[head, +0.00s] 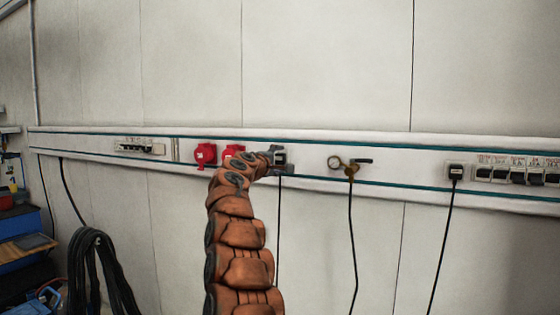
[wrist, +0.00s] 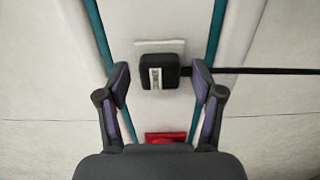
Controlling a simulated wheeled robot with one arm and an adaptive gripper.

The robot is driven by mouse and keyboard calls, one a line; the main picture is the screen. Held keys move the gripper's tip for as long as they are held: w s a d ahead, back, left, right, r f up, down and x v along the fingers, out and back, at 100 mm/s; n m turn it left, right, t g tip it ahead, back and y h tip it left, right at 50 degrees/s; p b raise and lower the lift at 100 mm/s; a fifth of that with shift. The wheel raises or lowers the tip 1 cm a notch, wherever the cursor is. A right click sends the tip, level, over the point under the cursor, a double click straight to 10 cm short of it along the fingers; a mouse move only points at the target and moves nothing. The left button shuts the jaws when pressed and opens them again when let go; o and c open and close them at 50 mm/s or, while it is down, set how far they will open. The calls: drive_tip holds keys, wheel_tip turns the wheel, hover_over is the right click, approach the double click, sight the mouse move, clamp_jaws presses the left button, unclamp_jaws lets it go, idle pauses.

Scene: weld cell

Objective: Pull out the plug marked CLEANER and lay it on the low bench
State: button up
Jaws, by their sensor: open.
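A black plug (wrist: 160,71) with a small white label sits in a pale socket plate on the wall trunking. The label is sideways and too blurred to read for certain. My gripper (wrist: 161,80) is open, with one finger on each side of this plug; I see gaps between the fingers and the plug. In the head view my gripper (head: 279,160) is at the trunking and largely hides the plug, whose black cable hangs below. Another black plug (head: 455,171) with a small label is farther right. I cannot pick out the low bench with certainty.
Red sockets (head: 205,154) are just left of my gripper. A gauge with a brass valve (head: 351,169) and hose is to its right, then a row of switches (head: 516,175). A coiled black cable (head: 90,255) and a blue cabinet (head: 28,222) stand at left.

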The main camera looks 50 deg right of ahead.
sight(278, 160)
idle(0.4)
clamp_jaws()
idle(0.4)
drive_tip(key=shift+a+f+b, duration=0.1)
drive_tip(key=shift+b, duration=0.3)
drive_tip(key=shift+b+v, duration=2.3)
drive_tip(key=shift+v, duration=0.35)
drive_tip(key=shift+a, duration=0.2)
drive_tip(key=shift+s, duration=0.1)
